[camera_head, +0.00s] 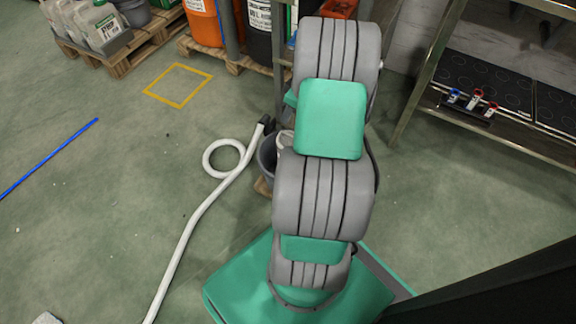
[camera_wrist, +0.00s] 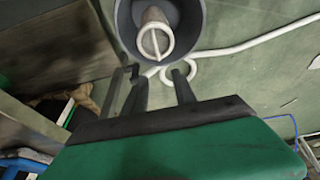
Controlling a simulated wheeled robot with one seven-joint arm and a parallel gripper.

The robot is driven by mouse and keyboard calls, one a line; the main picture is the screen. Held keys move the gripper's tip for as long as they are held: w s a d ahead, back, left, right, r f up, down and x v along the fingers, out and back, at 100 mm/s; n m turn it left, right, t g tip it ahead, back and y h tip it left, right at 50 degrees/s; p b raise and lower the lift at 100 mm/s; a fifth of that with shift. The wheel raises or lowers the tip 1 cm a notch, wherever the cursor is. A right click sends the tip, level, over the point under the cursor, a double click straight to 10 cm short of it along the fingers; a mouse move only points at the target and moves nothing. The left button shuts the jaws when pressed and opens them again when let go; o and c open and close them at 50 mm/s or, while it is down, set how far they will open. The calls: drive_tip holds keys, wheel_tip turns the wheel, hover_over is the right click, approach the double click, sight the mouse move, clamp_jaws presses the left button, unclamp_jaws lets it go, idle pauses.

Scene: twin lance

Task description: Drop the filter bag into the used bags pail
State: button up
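The used bags pail is a round grey bucket (camera_wrist: 123,22), seen from above at the top of the wrist view. In the head view the pail (camera_head: 266,162) is partly hidden behind my arm. The filter bag (camera_wrist: 155,36) is a pale tube with a white ring at its end, and it shows inside the pail's mouth. A pale bit of it seems to show at the pail's rim in the head view (camera_head: 284,139). My gripper (camera_wrist: 157,74) is open and empty, its fingers spread apart below the pail in the wrist view, clear of the bag.
A white hose (camera_head: 190,226) with a coil lies on the floor beside the pail. A blue rod (camera_head: 50,157) lies farther left. A metal rack (camera_head: 510,128) stands at the right. Pallets with jugs (camera_head: 98,28) and drums (camera_head: 203,22) line the back. The floor at left is mostly clear.

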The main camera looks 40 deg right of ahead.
drive_tip(key=p+v, duration=0.3)
drive_tip(key=v, duration=0.4)
drive_tip(key=shift+r, duration=0.4)
drive_tip(key=shift+s, duration=0.1)
